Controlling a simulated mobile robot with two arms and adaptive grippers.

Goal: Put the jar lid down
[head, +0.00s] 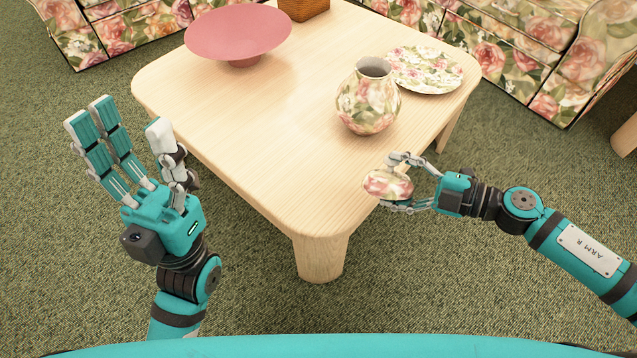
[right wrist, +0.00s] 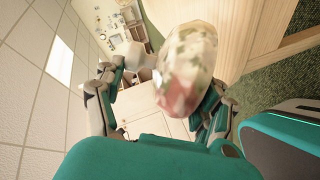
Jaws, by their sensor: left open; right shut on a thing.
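The jar lid (head: 388,184) is a small floral disc in pink, cream and green. My right gripper (head: 398,181) is shut on it and holds it near the table's front right edge. In the right wrist view the lid (right wrist: 186,72) sits between the fingers and looks tilted. The floral jar (head: 368,105) stands upright and open-topped on the wooden table (head: 250,130), behind and left of the right gripper. My left gripper (head: 128,138) is open and empty, left of the table over the carpet.
A pink bowl (head: 238,33) stands at the table's back left. A floral plate (head: 426,70) lies behind the jar. A brown wooden block (head: 304,8) is at the back edge. The table's middle and front are clear. Floral sofas (head: 480,45) stand behind.

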